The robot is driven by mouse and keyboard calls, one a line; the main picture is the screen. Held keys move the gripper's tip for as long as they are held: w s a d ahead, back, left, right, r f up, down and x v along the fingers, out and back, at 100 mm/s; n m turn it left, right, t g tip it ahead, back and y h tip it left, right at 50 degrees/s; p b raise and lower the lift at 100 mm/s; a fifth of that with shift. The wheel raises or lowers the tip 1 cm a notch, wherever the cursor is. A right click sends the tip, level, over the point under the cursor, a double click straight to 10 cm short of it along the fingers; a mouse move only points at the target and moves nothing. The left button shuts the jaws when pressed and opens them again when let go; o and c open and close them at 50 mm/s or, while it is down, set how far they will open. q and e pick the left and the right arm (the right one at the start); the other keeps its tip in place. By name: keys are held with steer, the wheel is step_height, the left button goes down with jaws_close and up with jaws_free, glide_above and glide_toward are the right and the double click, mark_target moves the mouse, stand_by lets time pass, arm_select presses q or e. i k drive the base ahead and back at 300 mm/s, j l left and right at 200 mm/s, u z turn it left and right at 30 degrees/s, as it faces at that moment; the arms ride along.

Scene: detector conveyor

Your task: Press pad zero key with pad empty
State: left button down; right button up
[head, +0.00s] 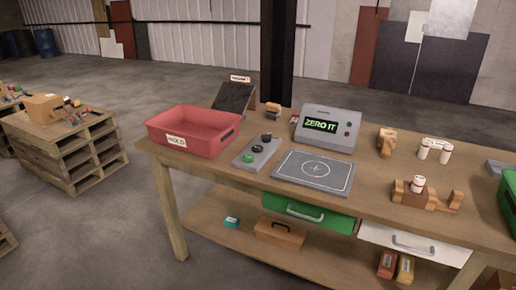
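Which key is the zero key cannot be read. Behind the pad a grey display unit (324,131) shows "ZERO IT" in green letters, with small buttons at its right. Neither of my grippers is in view.
A red bin (190,144) with a white label stands left of the key box. Wooden holders with white cylinders (434,150) stand on the right, and a green bin (508,200) is at the right edge. Drawers and a shelf are below. A pallet stack (65,150) stands at left.

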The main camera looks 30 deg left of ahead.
mark_target(257, 149)
steer(key=i+j, duration=0.55)
steer(key=j, duration=0.15)
steer(key=i+j, duration=0.5)
steer(key=j, duration=0.15)
steer(key=j+u, duration=0.05)
